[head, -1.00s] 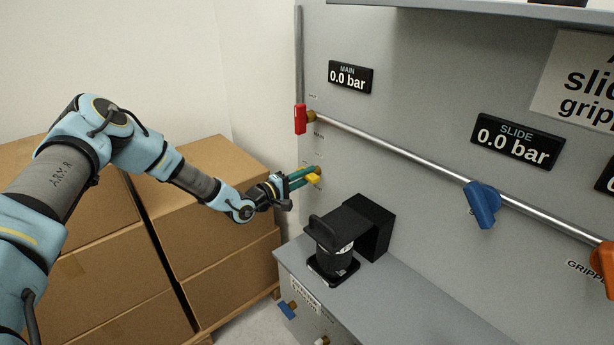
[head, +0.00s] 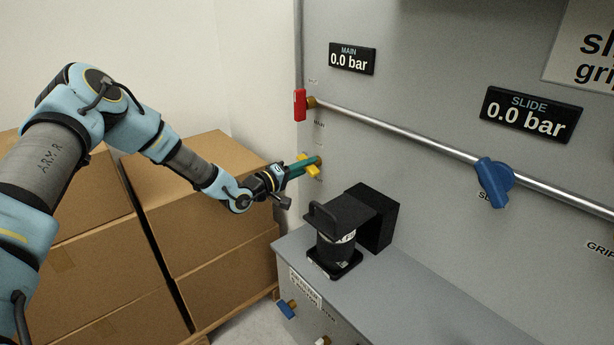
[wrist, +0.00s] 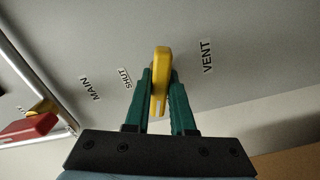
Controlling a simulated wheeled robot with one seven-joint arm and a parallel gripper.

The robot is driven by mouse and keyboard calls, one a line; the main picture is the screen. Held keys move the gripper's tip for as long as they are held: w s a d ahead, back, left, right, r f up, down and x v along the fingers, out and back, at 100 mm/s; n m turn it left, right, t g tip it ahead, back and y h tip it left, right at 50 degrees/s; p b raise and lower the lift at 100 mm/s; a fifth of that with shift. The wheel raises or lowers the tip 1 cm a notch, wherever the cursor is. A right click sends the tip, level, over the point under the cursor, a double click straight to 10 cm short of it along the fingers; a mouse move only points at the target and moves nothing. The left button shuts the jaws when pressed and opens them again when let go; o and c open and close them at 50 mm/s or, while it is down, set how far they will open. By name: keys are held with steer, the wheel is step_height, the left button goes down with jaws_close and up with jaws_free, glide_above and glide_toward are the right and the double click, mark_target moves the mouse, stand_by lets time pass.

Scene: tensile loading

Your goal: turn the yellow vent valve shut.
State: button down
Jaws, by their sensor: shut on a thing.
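The yellow vent valve handle (head: 308,166) sits on the grey panel, left of the black clamp, on a brass stem (head: 317,161). In the wrist view the yellow handle (wrist: 160,80) stands between the two green fingers, with the "VENT" label (wrist: 207,56) to its right and the "SHUT" label (wrist: 124,77) to its left. My gripper (wrist: 160,95) is shut on the handle. In the head view my gripper (head: 299,170) reaches the handle from the left; its fingers partly hide the handle.
A red valve handle (head: 300,105) is above on the pipe (head: 400,135), with a blue one (head: 492,183) to the right. The MAIN display (head: 352,59) and SLIDE display (head: 531,115) read 0.0 bar. A black device (head: 340,225) stands below right. Cardboard boxes (head: 200,180) are at left.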

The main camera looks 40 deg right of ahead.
steer(key=m+b, duration=0.3)
steer(key=b, duration=0.1)
steer(key=shift+f+m, duration=0.3)
steer(key=shift+m, duration=0.1)
steer(key=m+b, duration=0.3)
steer(key=b, duration=0.1)
steer(key=shift+m, duration=0.3)
steer(key=m+b, duration=0.4)
steer(key=shift+r+m+b, duration=0.2)
steer(key=shift+m+b, duration=0.7)
steer(key=c, duration=0.8)
jaws_free()
steer(key=shift+r, duration=0.1)
steer(key=shift+o, duration=0.2)
steer(key=shift+a, duration=0.15)
steer(key=a+b, duration=0.1)
steer(key=a, duration=0.9)
steer(key=shift+w+a, duration=0.3)
